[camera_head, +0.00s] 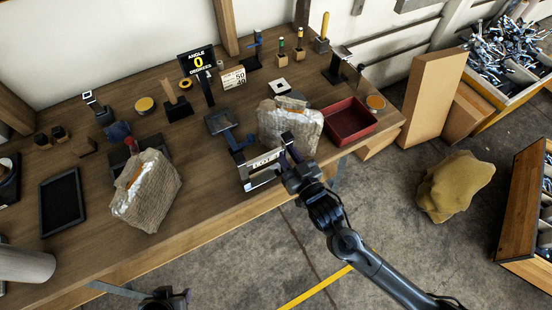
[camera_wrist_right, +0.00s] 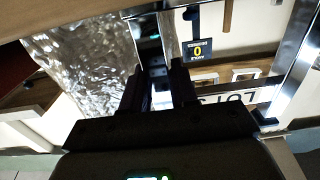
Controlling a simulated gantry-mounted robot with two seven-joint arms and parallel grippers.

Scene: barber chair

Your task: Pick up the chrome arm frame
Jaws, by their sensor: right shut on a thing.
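The chrome arm frame (camera_head: 264,181) is at the front edge of the workbench in the head view, with a lettered white label plate within its outline. My right gripper (camera_head: 289,157) is at the frame's right end. In the right wrist view the gripper's dark fingers (camera_wrist_right: 158,88) are shut on an upright chrome bar of the frame (camera_wrist_right: 168,35). Whether the frame touches the bench is hard to tell. A dark part, apparently my left gripper (camera_head: 166,298), shows at the bottom edge of the head view; its jaws cannot be made out.
A wrapped foam bundle (camera_head: 290,128) stands close behind the frame, and another (camera_head: 147,190) stands left. A red tray (camera_head: 349,121) is at the bench's right end. An angle sign (camera_head: 197,61) stands at the back.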

